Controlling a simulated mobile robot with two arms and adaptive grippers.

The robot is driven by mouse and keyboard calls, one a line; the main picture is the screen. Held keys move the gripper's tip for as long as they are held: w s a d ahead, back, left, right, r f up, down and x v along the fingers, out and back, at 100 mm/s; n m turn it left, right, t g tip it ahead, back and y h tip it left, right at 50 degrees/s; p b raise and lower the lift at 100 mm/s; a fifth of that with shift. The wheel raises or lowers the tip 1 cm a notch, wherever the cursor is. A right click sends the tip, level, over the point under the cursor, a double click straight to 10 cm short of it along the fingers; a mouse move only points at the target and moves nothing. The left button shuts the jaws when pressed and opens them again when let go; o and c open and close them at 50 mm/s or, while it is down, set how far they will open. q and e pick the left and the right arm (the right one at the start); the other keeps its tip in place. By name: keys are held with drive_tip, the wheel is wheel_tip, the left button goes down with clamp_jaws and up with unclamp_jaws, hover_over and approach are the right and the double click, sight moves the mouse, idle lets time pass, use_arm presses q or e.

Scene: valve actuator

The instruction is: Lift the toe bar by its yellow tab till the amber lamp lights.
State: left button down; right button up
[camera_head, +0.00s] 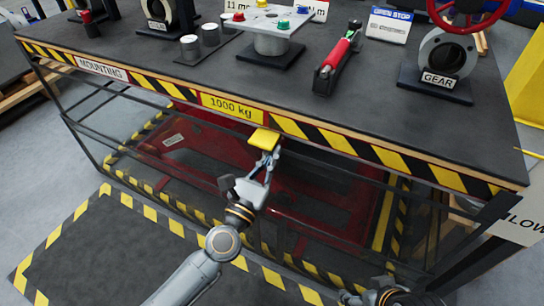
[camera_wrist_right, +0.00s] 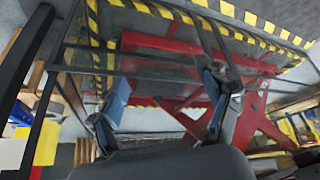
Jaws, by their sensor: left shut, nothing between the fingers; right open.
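The yellow tab (camera_head: 263,140) sticks out below the front edge of the bench, under the 1000 kg label. My left gripper (camera_head: 268,157) is shut and empty, with its fingertips right under the tab; I cannot tell if they touch it. The toe bar behind the tab is not clear in the shadow. My right gripper is open and empty in the right wrist view (camera_wrist_right: 165,105), before the bench's lower frame. I cannot pick out a lit amber lamp; a plate with small coloured caps (camera_head: 268,22) stands on the bench top.
The black bench (camera_head: 190,85) has a striped front edge and thin dark legs and rails. A red frame (camera_head: 215,160) sits underneath. A red-handled tool (camera_head: 338,58) and the gear stand (camera_head: 440,85) stand on top. A striped mat (camera_head: 100,250) lies on the floor at left.

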use_arm(q)
drive_tip(key=shift+r, duration=0.35)
use_arm(e)
drive_tip(key=shift+s, duration=0.15)
drive_tip(key=w+a+r+t+y+b, duration=0.1)
drive_tip(key=w+a+r+t+b, duration=0.15)
drive_tip(key=w+r+t, duration=0.35)
drive_tip(key=w+a+r+t+y+b, duration=0.2)
drive_tip(key=w+a+r+t, duration=0.25)
drive_tip(key=w, duration=0.25)
use_arm(q)
drive_tip(key=s+a+f+b, duration=0.1)
drive_tip(key=s+a+f, duration=0.3)
drive_tip(key=s+f, duration=0.3)
drive_tip(key=shift+s, duration=0.95)
use_arm(e)
wheel_tip(320, 180, up, 10)
drive_tip(key=a+t+y, duration=0.1)
drive_tip(key=t, duration=0.4)
drive_tip(key=shift+w+n+y, duration=0.25)
drive_tip(key=shift+n+y, duration=0.05)
drive_tip(key=shift+n, duration=0.1)
